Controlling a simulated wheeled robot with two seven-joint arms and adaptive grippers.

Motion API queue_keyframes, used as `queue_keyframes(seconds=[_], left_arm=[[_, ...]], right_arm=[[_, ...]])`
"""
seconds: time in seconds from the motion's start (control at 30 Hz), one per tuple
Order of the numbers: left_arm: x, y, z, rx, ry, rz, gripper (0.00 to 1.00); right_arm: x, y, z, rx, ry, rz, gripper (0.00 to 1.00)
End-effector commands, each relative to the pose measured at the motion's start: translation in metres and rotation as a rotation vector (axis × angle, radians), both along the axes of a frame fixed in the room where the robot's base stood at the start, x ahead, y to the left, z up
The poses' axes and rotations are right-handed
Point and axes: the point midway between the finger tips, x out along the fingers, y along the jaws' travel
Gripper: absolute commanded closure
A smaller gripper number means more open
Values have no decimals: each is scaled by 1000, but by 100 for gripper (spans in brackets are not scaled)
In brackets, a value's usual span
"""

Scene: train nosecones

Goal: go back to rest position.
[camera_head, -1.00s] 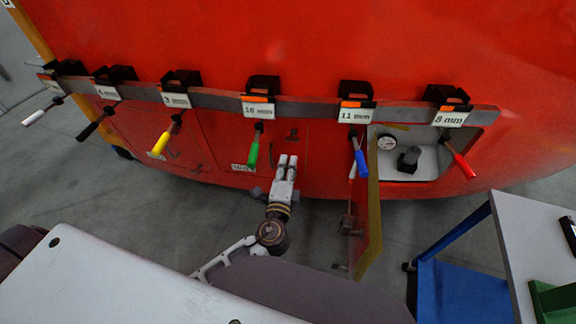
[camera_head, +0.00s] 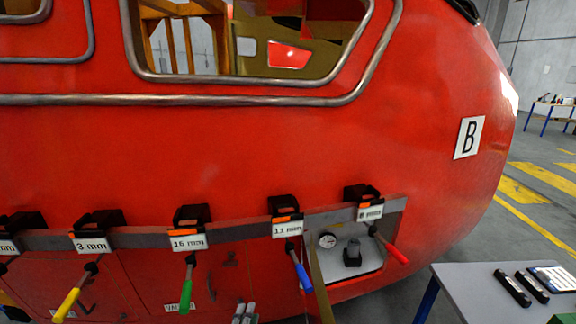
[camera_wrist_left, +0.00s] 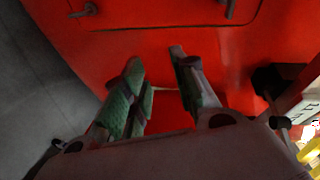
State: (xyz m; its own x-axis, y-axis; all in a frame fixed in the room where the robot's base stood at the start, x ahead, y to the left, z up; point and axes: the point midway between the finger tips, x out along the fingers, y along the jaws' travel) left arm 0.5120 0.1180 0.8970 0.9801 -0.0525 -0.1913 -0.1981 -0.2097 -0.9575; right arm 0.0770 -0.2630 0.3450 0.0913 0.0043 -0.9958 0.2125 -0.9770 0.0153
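My left gripper (camera_head: 244,312) shows only as fingertips at the bottom edge of the head view, in front of the lower part of the red train nosecone (camera_head: 250,150). In the left wrist view its two fingers (camera_wrist_left: 160,85) stand apart, with nothing between them. They point at the red panel (camera_wrist_left: 160,30), which has dark latches. I cannot tell the exact distance to the panel. My right gripper is in neither view.
A grey rail along the nosecone holds labelled tools, including a yellow (camera_head: 67,304), a green (camera_head: 186,295), a blue (camera_head: 300,272) and a red handle (camera_head: 396,252). An open compartment (camera_head: 376,262) holds a gauge. A grey table (camera_head: 470,290) stands at right.

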Motion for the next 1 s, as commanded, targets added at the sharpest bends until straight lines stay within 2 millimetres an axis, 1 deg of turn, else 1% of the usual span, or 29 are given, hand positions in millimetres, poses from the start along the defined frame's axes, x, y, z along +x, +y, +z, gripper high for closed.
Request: queue_keyframes(seconds=[0.03,0.17,0.2,0.27,0.3,0.37,0.4,0.47,0.5,0.7,0.77,0.8,0.87,1.0], left_arm=[[-2,0,-23,-19,43,-10,72],[-9,4,-81,-82,159,-22,72],[-12,6,-99,-103,194,-22,72],[-17,11,-125,-132,246,-17,72],[-21,14,-142,-151,279,-12,72],[-27,20,-166,-180,327,-2,72],[-32,24,-183,-199,359,7,72],[-40,31,-206,-229,405,22,72],[-45,36,-221,-248,434,34,72],[-77,62,-292,-344,573,112,72],[-88,70,-312,-372,611,141,72],[-96,76,-325,-392,636,161,72],[-108,84,-343,-418,671,191,72],[-140,105,-384,-482,749,272,72]], right_arm=[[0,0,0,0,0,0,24],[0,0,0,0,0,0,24],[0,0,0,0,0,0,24],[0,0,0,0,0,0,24],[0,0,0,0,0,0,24],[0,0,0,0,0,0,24],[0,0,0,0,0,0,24],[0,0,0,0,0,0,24],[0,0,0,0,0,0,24],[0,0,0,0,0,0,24],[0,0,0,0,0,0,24],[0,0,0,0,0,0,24],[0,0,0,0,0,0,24],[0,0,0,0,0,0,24]])
